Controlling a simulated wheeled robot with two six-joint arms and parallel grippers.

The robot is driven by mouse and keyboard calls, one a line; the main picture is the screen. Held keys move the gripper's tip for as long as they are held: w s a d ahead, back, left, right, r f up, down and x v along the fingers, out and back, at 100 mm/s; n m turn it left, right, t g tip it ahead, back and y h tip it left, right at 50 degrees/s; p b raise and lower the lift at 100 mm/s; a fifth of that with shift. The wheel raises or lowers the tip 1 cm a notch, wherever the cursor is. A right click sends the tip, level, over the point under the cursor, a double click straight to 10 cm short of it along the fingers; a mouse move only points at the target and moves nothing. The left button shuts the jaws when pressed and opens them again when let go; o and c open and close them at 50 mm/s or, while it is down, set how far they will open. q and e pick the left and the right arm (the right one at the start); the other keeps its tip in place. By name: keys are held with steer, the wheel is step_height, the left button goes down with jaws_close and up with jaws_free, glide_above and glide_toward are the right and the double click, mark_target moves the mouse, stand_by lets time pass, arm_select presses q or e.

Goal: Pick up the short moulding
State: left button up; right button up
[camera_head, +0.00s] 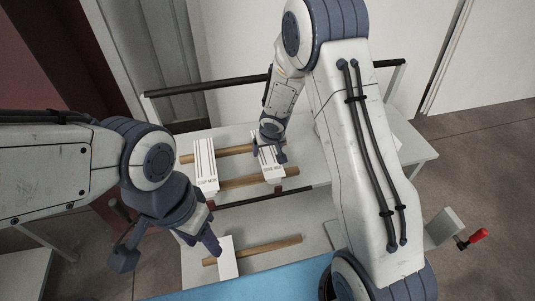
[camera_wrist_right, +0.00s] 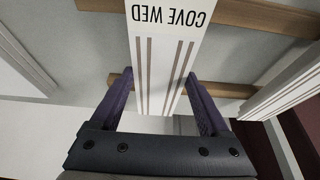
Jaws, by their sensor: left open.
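A short white moulding piece (camera_head: 228,259) lies on a wooden strip on the lower level, at the bottom centre of the head view. My left gripper (camera_head: 198,238) is open just above and left of it; I cannot tell whether a finger touches it. A white board marked COVE WED (camera_head: 270,165) rests on wooden rails on the upper level. My right gripper (camera_head: 268,145) is over it. In the right wrist view, the right gripper's fingers (camera_wrist_right: 160,90) stand on both sides of the COVE WED board (camera_wrist_right: 163,50); whether they press on it is unclear.
Another white board (camera_head: 205,165) with a dark label lies left of the COVE WED board on the same rails (camera_head: 235,183). A dark bar (camera_head: 210,86) runs along the back. A blue surface (camera_head: 255,284) is at the front. A red-handled item (camera_head: 474,237) is at the right.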

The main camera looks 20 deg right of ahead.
mark_target(268, 153)
jaws_close()
step_height(268, 153, up, 10)
steer(key=p, duration=0.9)
steer(key=shift+o, duration=1.4)
jaws_free()
jaws_close()
steer(key=shift+d, duration=0.1)
